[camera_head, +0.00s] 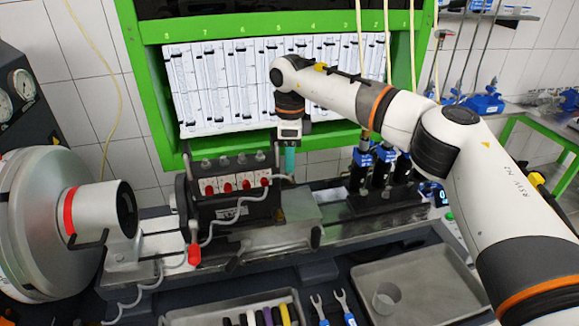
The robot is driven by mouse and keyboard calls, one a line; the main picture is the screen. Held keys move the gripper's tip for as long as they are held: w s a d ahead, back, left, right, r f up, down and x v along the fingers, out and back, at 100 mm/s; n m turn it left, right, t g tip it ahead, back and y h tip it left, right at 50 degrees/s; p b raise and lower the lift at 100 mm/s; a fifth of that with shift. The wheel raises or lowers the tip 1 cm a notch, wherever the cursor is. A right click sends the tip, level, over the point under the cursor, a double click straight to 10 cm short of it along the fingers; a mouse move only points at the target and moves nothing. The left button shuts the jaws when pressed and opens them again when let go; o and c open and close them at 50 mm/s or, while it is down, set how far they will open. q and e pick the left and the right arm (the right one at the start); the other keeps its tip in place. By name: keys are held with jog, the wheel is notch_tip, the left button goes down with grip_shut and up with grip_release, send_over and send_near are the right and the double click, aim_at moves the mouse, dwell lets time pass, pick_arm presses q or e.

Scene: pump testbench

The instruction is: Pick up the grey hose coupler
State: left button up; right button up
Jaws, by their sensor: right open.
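My right gripper (289,137) points down from the end of my right arm, just right of the pump's top and in front of the green frame. It is open, and nothing shows clearly between its small fingers. The black pump (237,208) sits on the bench rail, with several small grey fittings (241,159) standing along its top, left of the gripper. I cannot tell for sure which of these is the grey hose coupler. A teal upright part (290,160) shows just below the gripper. My left gripper is out of view.
Blue-and-black injectors (362,165) stand right of the pump. A grey hose with a red end (194,254) hangs at the pump's left. A grey tray (430,277) with a cup (386,298) lies at front right. A large drive wheel (40,220) fills the left.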

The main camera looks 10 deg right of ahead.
grip_shut()
jog(key=shift+r, duration=0.1)
jog(key=shift+r+b, duration=0.3)
jog(key=shift+r, duration=0.2)
notch_tip(320, 180, up, 17)
dwell(0.4)
